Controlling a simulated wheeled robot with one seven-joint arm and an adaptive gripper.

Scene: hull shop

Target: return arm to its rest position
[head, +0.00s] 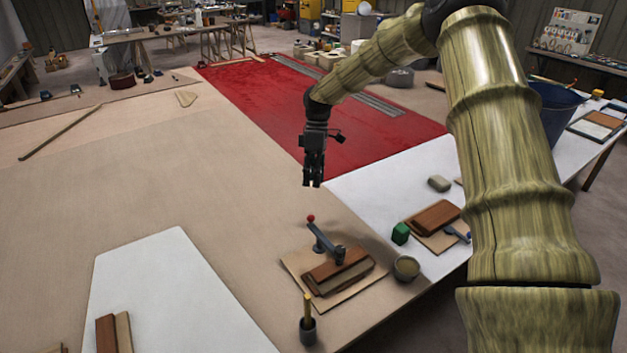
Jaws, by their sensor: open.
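My gripper (313,184) hangs at the end of my bamboo-textured arm, pointing down. It is open, and nothing shows between its fingers. It is in the middle of the head view, above the worktop near the corner where the red sheet, tan surface and white surface meet. The height of its tips over the surface is hard to tell. My arm bends over from the right side of the picture and hides part of the right side.
Below the gripper, a red-knobbed lever clamp (327,243) stands by brown blocks (338,277) on a board. A blue bucket (556,112) stands right. The tan surface (170,180) at left is largely clear.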

